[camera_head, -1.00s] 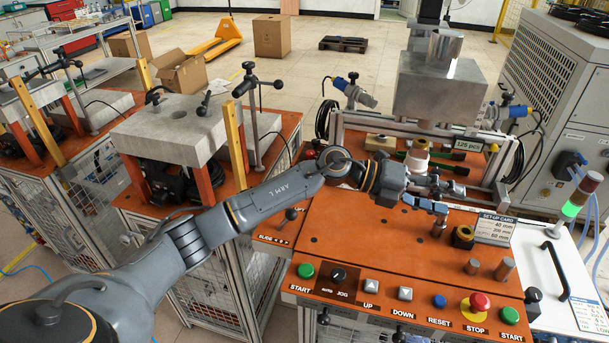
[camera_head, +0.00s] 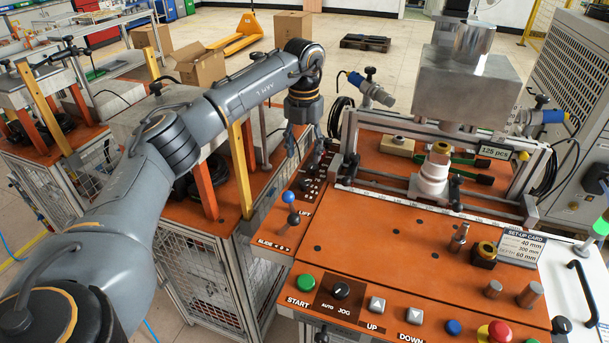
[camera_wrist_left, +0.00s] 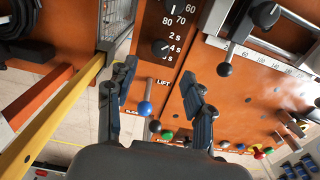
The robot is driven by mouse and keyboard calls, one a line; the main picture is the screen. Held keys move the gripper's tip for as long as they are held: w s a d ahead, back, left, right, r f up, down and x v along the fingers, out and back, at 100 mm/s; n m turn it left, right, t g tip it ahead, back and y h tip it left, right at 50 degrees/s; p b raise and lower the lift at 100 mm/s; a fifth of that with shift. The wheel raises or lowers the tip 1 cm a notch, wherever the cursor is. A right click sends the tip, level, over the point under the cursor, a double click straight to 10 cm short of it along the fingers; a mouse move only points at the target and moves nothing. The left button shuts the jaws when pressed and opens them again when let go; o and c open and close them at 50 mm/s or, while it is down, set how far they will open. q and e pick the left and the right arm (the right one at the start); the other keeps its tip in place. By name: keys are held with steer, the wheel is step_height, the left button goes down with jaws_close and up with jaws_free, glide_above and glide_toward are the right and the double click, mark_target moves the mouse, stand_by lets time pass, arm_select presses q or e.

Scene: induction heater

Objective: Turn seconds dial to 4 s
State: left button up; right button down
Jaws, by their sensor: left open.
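The seconds dial (camera_wrist_left: 160,48) is a small black round knob in the left wrist view, beside marks for 2 s, 4 s and 6 s. Its exact pointer setting is too small to tell. My left gripper (camera_wrist_left: 159,70) is open and empty, its two blue-grey fingers on either side of the dial in that picture; the dial looks beyond the tips, apart from them. In the head view my left gripper (camera_head: 303,148) points down above the narrow side panel (camera_head: 270,226), where the arm and fingers partly hide the dials. My right gripper is not in view.
Another dial (camera_wrist_left: 170,8) with marks 60 to 80 is near the seconds dial. A blue-knobbed lever (camera_head: 289,198) stands close by on the panel. A yellow post (camera_head: 240,165) stands left of the gripper. The orange plate (camera_head: 385,255) is mostly clear in the middle.

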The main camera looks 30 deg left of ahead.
mark_target(304, 181)
arm_select(q)
step_height(304, 181, down, 8)
steer(key=shift+f+p, duration=0.25)
steer(key=shift+p, duration=0.3)
jaws_close()
steer(key=m, duration=0.4)
steer(key=shift+m+b, duration=0.3)
steer(key=shift+m, duration=2.1)
